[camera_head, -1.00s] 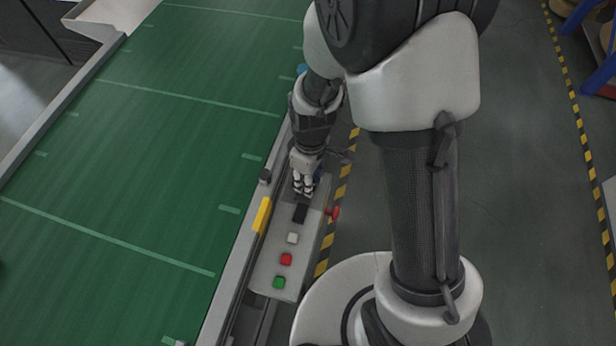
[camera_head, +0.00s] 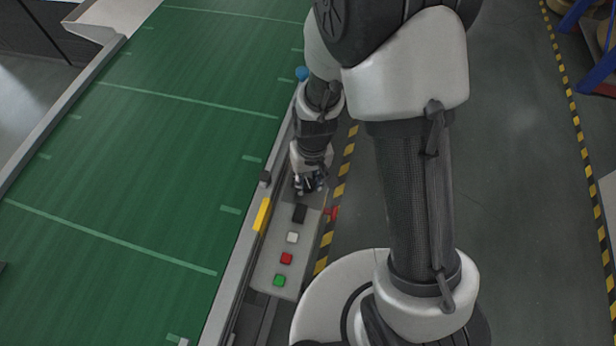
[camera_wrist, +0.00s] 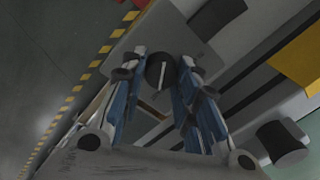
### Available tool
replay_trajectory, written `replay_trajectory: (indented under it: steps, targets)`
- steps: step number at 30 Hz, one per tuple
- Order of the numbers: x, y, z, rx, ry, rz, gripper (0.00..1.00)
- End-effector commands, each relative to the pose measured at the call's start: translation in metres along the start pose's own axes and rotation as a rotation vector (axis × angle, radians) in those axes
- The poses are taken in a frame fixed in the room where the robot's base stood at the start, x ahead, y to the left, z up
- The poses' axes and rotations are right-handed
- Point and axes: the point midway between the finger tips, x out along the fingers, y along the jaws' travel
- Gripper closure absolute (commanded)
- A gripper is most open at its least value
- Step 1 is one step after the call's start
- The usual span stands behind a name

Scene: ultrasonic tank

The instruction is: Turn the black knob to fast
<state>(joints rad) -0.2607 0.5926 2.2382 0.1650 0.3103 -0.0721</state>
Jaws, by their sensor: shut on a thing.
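The black knob (camera_wrist: 160,70) shows in the wrist view as a round black disc with a pale pointer line, between my fingertips. My gripper (camera_wrist: 157,78) is shut on it, with a blue-and-grey finger on each side. In the head view my gripper (camera_head: 310,187) is at the far end of the grey control panel (camera_head: 268,274) and hides the knob. I cannot read any speed marking around the knob.
The panel carries a black block (camera_head: 300,213), a white button (camera_head: 292,237), a red button (camera_head: 286,258) and a green button (camera_head: 279,281). A red knob (camera_head: 331,212) sticks out at its right side. The green conveyor belt (camera_head: 140,150) lies to the left, with a yellow block (camera_head: 262,214) at its edge.

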Motion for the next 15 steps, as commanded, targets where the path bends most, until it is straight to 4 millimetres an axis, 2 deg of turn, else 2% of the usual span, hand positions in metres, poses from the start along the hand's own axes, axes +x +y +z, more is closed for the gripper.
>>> replay_trajectory:
  steps: [15]
  targets:
    - [0.0003, 0.0003, 0.0005, 0.084, 0.003, 0.000, 0.95]
